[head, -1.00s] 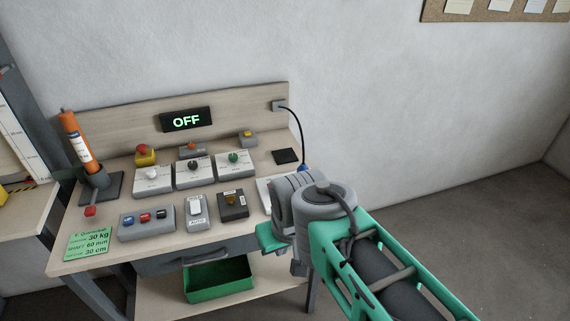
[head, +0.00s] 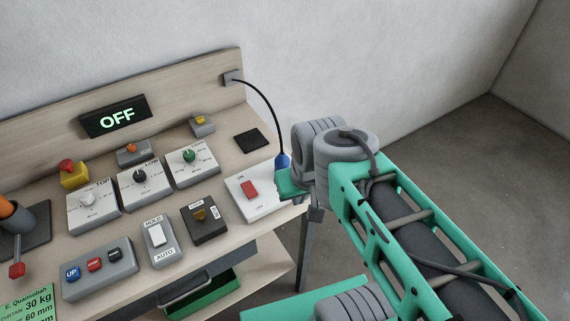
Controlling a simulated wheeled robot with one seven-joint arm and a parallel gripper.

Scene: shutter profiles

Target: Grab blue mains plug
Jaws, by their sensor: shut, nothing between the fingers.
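The blue mains plug (head: 283,161) hangs or stands at the lower end of a black cord (head: 266,104), near the right end of the bench. The cord arcs up to a grey wall box (head: 232,78) on the backboard. The plug's lower part is hidden behind a green part of my arm, so I cannot tell whether it touches the bench. My arm's grey wrist shows just right of the plug in the picture. My gripper's fingers cannot be made out; the wrist and arm hide them.
A dark square pad (head: 250,141) lies left of the plug. A display (head: 115,117) reads OFF. A green bin (head: 205,296) sits below. Floor right of the bench is clear.

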